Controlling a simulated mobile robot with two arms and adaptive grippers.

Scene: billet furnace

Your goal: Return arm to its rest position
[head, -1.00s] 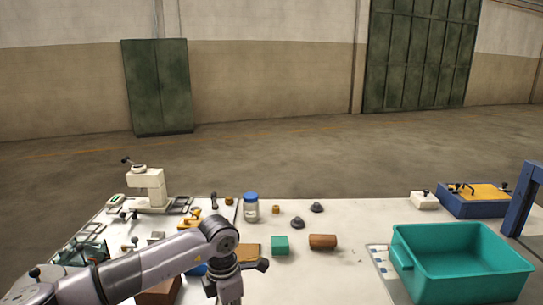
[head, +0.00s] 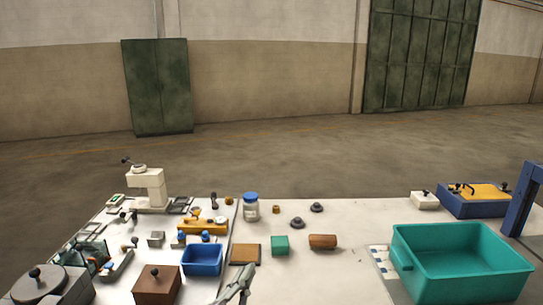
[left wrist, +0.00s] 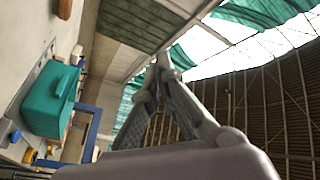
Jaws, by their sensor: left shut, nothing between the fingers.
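My left gripper (head: 238,284) shows at the bottom edge of the head view, in front of the table's near middle. Its fingers are shut with nothing between them. In the left wrist view the closed fingers (left wrist: 163,70) point up, with the building's roof and walls behind them. The rest of the left arm is out of the head view. My right gripper is in neither view.
A teal bin (head: 462,262) stands at the right. A brown cylinder (head: 323,242), a green block (head: 280,245) and a blue-capped jar (head: 251,207) stand mid-table. A blue tray (head: 203,260) and a brown box (head: 157,284) are left of the gripper.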

